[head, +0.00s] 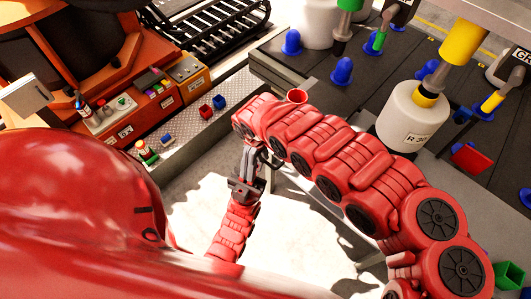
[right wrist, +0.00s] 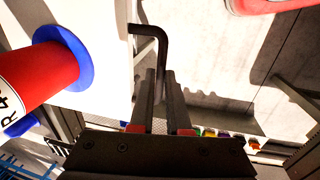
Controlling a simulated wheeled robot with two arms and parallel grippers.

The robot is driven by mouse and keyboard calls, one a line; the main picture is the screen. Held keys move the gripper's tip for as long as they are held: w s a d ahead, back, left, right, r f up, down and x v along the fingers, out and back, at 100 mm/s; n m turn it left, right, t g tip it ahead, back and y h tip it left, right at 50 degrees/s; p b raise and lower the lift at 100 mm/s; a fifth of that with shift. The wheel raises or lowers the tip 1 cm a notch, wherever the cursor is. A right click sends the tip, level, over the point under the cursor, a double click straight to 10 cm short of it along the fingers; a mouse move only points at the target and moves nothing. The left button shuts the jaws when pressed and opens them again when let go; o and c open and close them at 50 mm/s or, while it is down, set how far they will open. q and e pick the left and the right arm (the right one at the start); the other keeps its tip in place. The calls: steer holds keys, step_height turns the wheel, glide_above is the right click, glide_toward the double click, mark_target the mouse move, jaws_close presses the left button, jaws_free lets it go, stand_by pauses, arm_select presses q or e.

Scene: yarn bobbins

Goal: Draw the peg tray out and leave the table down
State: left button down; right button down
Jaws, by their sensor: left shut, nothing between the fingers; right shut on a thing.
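In the right wrist view my right gripper (right wrist: 159,78) is shut on a black bent bar (right wrist: 150,31), which looks like a handle. What the bar is fixed to is not clear. My right arm crosses the head view, and its gripper is hidden there. My left gripper (head: 248,160) is shut and empty below the right arm's wrist. Dark panels (head: 308,62) with blue pegs (head: 342,70) lie at the upper right; they may be the peg tray, but I cannot tell. I cannot tell which surface is the table.
A red bobbin with a blue flange (right wrist: 45,72) is close left of my right gripper. An orange machine (head: 150,85) and a metal ledge (head: 190,125) with small coloured blocks lie left. Pale floor is open below.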

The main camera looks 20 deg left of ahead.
steer(key=shift+s, duration=0.25)
steer(key=c, duration=0.9)
jaws_free()
steer(key=shift+a, duration=0.1)
steer(key=shift+s+a+r+p, duration=0.2)
steer(key=shift+s+r+p, duration=0.3)
steer(key=shift+r+p, duration=1.8)
steer(key=shift+s+a+r+p, duration=0.15)
steer(key=shift+s+r+p, duration=0.65)
steer(key=shift+r, duration=2.6)
steer(key=shift+s+a+r+p, duration=0.2)
steer(key=shift+r+p, duration=1.8)
steer(key=shift+r, duration=0.85)
